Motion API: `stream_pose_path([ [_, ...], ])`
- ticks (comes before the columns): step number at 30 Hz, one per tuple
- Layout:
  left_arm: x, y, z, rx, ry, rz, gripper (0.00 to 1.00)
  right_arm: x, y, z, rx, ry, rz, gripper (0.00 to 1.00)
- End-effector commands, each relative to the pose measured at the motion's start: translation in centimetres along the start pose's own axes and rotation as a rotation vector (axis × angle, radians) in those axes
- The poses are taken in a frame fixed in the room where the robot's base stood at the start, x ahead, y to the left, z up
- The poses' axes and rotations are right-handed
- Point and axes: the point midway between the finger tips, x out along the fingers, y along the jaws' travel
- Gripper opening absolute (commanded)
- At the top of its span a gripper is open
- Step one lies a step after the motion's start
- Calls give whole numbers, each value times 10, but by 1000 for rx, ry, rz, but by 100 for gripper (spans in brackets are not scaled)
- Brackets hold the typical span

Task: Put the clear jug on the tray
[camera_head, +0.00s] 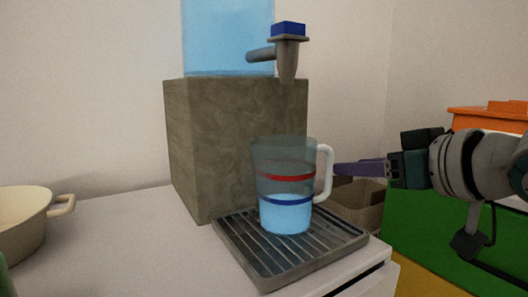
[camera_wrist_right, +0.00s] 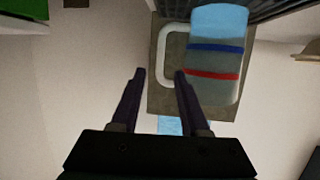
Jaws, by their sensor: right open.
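The clear jug (camera_head: 285,185) stands upright on the dark slatted tray (camera_head: 262,275), under the dispenser's tap. It has a red band, a blue band and a white handle on its right, with blue water in the lower part. My right gripper (camera_head: 340,168) is at the handle, coming in from the right. In the right wrist view the jug (camera_wrist_right: 217,60) appears upside down, and the open fingers (camera_wrist_right: 160,74) point at the handle, one on each side of its outer bar. I cannot tell whether they touch it. My left gripper is not in view.
The stone-like dispenser (camera_head: 210,140) with a blue tank (camera_head: 225,40) and a grey tap (camera_head: 287,62) stands behind the jug. A cream pot (camera_head: 22,220) is at the left. A brown basket (camera_head: 355,205) is behind right. The white counter (camera_head: 140,245) is clear between pot and tray.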

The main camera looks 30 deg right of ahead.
Motion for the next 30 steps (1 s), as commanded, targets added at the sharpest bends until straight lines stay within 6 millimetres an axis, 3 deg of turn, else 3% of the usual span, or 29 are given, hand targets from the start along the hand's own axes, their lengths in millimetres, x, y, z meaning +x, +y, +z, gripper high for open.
stream_pose_path([
  [5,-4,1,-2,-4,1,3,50,-14,-1,1,0,-4,0,45],
  [8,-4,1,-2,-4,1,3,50,-20,-9,26,-10,-75,6,45],
  [11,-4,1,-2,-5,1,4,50,-39,-31,86,-41,-264,12,45],
  [15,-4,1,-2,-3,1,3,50,-94,-75,172,-110,-599,-22,45],
  [18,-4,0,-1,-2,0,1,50,-138,-102,210,-149,-795,-69,45],
  [22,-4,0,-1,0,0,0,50,-172,-120,229,-177,-933,-115,45],
  [30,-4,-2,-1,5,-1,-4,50,-178,-122,232,-186,-957,-122,45],
])
